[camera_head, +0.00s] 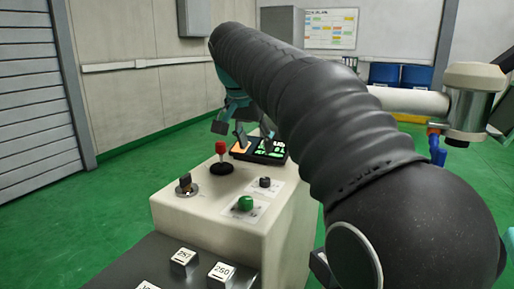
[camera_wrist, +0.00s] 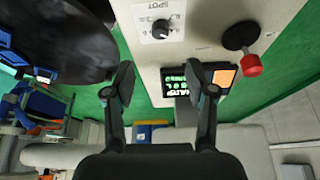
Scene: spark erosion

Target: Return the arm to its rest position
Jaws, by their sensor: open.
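My gripper (camera_head: 232,133) is open and empty above the far end of the beige control console (camera_head: 187,214). In the wrist view its two fingers (camera_wrist: 161,80) stand apart, with the small display (camera_wrist: 181,84) and the console edge seen between and beyond them. The same display (camera_head: 265,150) has green and orange fields in the head view. My arm's dark ribbed sleeve crosses the head view from the lower right to the upper middle and hides part of the room behind it.
The console carries a red-knobbed lever (camera_head: 221,149), a green button (camera_head: 245,203), a black knob (camera_head: 264,182) and a dark switch (camera_head: 185,184). Blocks marked 252 (camera_head: 184,259) and 250 (camera_head: 221,272) lie on a dark surface in front. Green floor (camera_head: 125,175) is open to the left.

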